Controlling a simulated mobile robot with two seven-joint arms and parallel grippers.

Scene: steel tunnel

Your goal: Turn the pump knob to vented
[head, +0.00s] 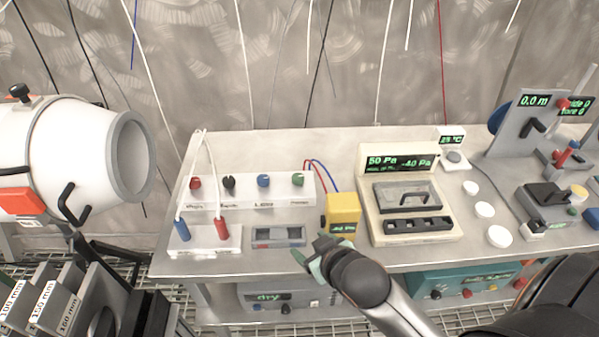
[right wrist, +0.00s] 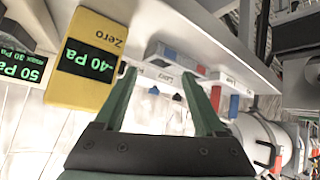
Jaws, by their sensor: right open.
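A white panel (head: 245,191) on the bench carries a red knob (head: 195,183), a black knob (head: 229,182), a blue knob (head: 264,180) and a green knob (head: 298,179). A grey unit (head: 247,300) below the bench top reads "dry" and has small knobs on its front. I cannot tell for sure which knob is the pump knob. My right gripper (head: 318,258) is over the bench's front edge, below the yellow gauge and apart from the knobs. In the right wrist view the right gripper (right wrist: 158,72) is open, with nothing between its fingers. My left gripper is not in view.
The yellow gauge (head: 342,214) reads -40 Pa and stands close to my right gripper. A cream instrument (head: 368,215) reading 50 Pa is right of it. A teal unit (head: 420,285) sits under the bench. Cables hang along the back wall.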

